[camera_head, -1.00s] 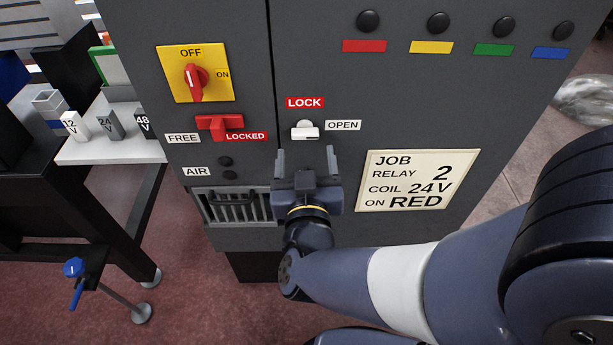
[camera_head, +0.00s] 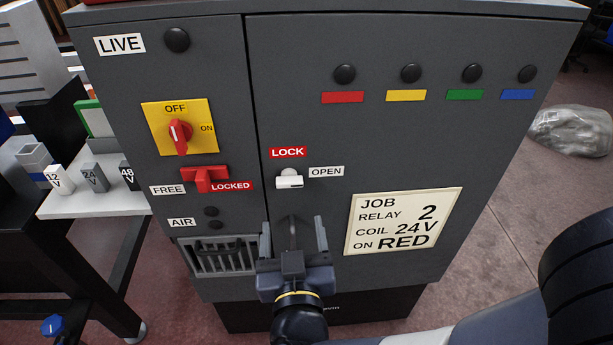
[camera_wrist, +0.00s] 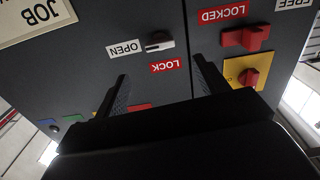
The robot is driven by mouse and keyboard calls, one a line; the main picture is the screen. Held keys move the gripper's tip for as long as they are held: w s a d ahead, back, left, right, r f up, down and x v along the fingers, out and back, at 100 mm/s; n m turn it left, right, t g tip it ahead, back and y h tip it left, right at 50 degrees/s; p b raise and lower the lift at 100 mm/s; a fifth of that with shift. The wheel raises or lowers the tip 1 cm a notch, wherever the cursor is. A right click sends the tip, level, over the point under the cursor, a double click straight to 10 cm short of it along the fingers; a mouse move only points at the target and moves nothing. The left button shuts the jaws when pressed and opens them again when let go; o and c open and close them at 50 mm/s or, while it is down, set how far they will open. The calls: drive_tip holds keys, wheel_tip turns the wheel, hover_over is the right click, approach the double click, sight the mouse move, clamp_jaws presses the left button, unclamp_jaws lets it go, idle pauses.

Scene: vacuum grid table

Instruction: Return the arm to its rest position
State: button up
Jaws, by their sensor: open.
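My gripper (camera_head: 293,240) is open and empty in front of the lower part of the grey cabinet (camera_head: 400,140). Its two fingers point toward the cabinet, below the white latch (camera_head: 289,180) between the LOCK and OPEN labels. In the wrist view my open fingers (camera_wrist: 160,85) show at either side below the latch (camera_wrist: 158,42), with nothing between them. Whether a fingertip touches the cabinet front cannot be told. My forearm runs off at the lower right of the head view.
The cabinet carries a red rotary switch (camera_head: 180,135), a red FREE/LOCKED handle (camera_head: 205,179), a vent grille (camera_head: 222,257) and a job card (camera_head: 403,221). A side table (camera_head: 90,200) at left holds 12, 24 and 48 V blocks.

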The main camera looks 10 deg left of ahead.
sight(290, 186)
drive_tip(key=x, duration=1.1)
drive_tip(key=shift+d+b, duration=0.1)
drive_tip(key=shift+b, duration=0.2)
drive_tip(key=shift+s, duration=0.1)
